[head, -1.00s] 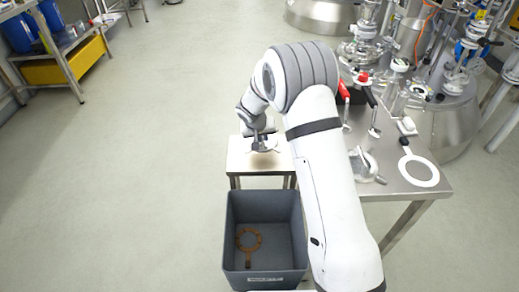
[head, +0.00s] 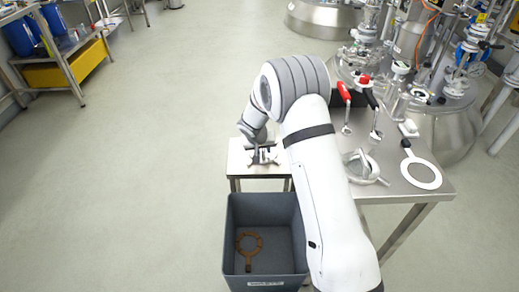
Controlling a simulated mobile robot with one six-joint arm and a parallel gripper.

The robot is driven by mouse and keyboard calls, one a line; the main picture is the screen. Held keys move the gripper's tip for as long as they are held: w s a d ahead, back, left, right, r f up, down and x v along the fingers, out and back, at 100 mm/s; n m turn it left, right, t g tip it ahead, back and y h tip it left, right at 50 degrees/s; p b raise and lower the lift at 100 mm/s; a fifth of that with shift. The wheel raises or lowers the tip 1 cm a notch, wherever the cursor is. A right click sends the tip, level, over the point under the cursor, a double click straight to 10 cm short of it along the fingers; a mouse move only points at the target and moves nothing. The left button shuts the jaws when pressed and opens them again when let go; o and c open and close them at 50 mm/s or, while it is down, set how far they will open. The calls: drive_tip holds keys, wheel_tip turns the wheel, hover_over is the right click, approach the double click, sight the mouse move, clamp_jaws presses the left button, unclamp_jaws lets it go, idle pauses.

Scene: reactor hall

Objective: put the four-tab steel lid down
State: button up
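The four-tab steel lid (head: 273,158) is small and partly hidden under my gripper (head: 262,156) in the head view. It is at the top of the small white-topped table (head: 239,167), low over the surface or resting on it; I cannot tell which. My gripper points down at the lid. Its fingers are too small and too covered to show whether they are open or closed on the lid.
A grey bin (head: 240,213) holding a brown ring with a handle (head: 249,243) stands in front of the small table. To the right, a steel bench (head: 402,184) carries a white ring-shaped paddle (head: 424,175), red- and black-handled tools and a metal clamp (head: 363,166). Floor at left is clear.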

drive_tip(key=shift+o, duration=0.6)
